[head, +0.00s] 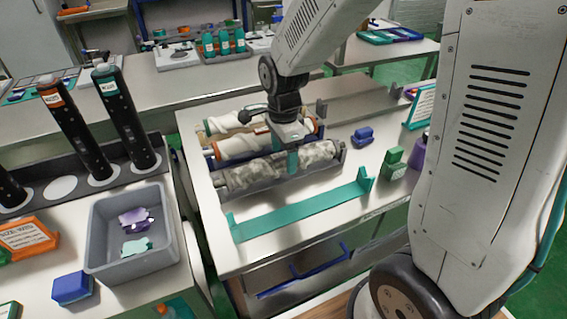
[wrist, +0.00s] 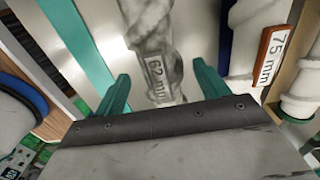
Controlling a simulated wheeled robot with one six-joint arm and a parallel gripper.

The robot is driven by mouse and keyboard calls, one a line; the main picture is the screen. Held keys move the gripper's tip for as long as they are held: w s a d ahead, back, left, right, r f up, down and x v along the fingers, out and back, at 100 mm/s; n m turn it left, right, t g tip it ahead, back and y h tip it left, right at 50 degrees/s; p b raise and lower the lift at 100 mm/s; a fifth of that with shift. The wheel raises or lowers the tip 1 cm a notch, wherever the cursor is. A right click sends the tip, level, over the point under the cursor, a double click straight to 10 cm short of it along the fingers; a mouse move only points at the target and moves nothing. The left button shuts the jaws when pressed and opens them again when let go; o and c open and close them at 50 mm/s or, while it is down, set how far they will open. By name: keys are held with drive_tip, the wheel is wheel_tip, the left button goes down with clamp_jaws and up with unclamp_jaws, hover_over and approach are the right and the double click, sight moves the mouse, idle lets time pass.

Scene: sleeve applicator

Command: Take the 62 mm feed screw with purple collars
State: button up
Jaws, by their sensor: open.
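A mottled grey-white feed screw (head: 250,173) lies in a grey cradle, the nearest of several screws on the table. In the wrist view its label reads 62 mm (wrist: 154,78). I cannot make out purple collars on it. My gripper (head: 292,160) is over this screw, near its right half. In the wrist view its teal fingers (wrist: 164,85) are apart, one on each side of the labelled shaft. I cannot tell whether they touch it. The far finger and the screw's ends are partly hidden.
A white 75 mm screw (head: 240,145) lies behind, with another screw (head: 225,123) beyond. An empty teal cradle (head: 300,208) stands in front. A grey bin (head: 105,268) is on the left table.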

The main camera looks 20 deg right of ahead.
drive_tip(key=shift+f, duration=0.8)
drive_tip(key=c, duration=1.5)
drive_tip(key=shift+r, duration=0.1)
